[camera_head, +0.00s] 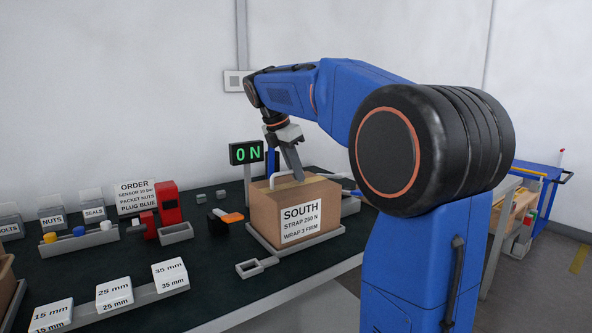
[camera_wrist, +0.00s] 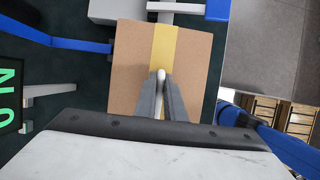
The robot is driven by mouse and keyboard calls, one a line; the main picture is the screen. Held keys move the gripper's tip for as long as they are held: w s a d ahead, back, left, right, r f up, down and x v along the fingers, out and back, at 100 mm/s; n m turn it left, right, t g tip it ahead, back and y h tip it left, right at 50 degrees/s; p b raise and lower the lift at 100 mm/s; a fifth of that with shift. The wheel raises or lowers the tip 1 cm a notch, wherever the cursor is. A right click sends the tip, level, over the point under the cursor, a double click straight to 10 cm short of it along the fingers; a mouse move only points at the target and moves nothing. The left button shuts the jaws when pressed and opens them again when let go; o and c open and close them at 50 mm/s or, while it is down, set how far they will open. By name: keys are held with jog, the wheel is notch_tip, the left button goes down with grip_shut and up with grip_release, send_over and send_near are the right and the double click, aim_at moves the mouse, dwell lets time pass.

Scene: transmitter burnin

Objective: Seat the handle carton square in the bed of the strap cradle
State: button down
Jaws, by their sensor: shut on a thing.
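The handle carton (camera_head: 294,215) is a brown box with a white label reading SOUTH, STRAP 250 N, WRAP 3 FIRM. It stands upright at the strap cradle (camera_head: 311,243), whose pale rim shows along the carton's lower edge. I cannot tell whether its underside rests fully on the bed. My gripper (camera_head: 297,176) is above the carton's top, its fingers shut on the white handle. The wrist view shows the carton's top (camera_wrist: 135,75) with a yellow tape band, and the gripper fingers (camera_wrist: 162,95) closed around the light handle at its middle.
A display (camera_head: 246,152) reading 0 N stands behind the carton. An orange and black tool (camera_head: 226,217) lies to its left. Labelled white blocks (camera_head: 114,291) stand at the front left, and a red device (camera_head: 168,203) stands farther back. Blue-handled parts flank the carton.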

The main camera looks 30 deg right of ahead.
jog(key=shift+f, duration=0.25)
jog(key=c, duration=1.8)
grip_release()
jog(key=shift+o, duration=0.2)
jog(key=shift+f, duration=0.1)
jog(key=v, duration=1.7)
jog(key=shift+s+a, duration=0.1)
jog(key=s+a+f+m+t+y, duration=0.1)
jog(key=s+a+f+m, duration=0.2)
jog(key=s+f+m, duration=0.3)
jog(key=s+a+f+m+t+y, duration=0.2)
jog(key=s+f+m, duration=0.4)
jog(key=s+f, duration=0.8)
jog(key=s+a+f+m+t+y, duration=0.1)
jog(key=s+a+f+m, duration=0.3)
jog(key=s+f, duration=0.5)
notch_tip(320, 180, down, 10)
jog(key=shift+s+a+r+m+t, duration=0.2)
jog(key=shift+s+m+t, duration=0.15)
jog(key=shift+m, duration=0.85)
